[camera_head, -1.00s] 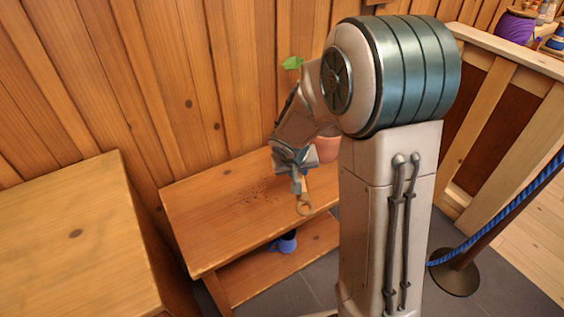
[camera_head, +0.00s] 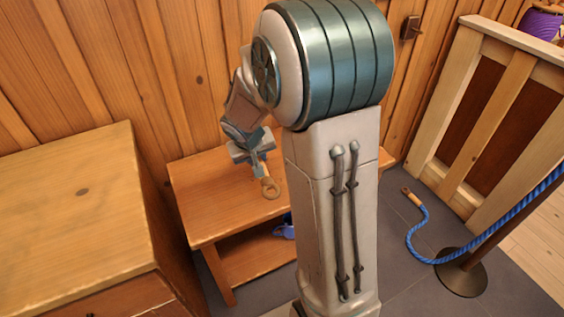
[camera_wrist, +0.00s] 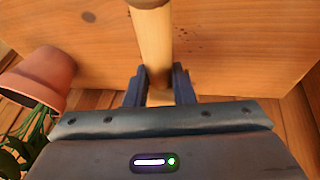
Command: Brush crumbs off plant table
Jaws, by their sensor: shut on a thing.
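The plant table (camera_head: 205,205) is a low wooden table with a lower shelf, against the plank wall. The handle also shows between the fingers in the wrist view (camera_wrist: 154,50); no bristles are visible. A terracotta pot (camera_wrist: 38,80) with green leaves is at the left there. In the head view my arm hides the pot, and no crumbs can be made out.
A wooden cabinet (camera_head: 75,200) with a drawer stands at left. A blue object (camera_head: 285,231), partly hidden, is on the table's lower shelf. At right are a blue rope (camera_head: 425,245), a post base (camera_head: 461,273) and a wooden barrier (camera_head: 470,110). Some grey floor is clear.

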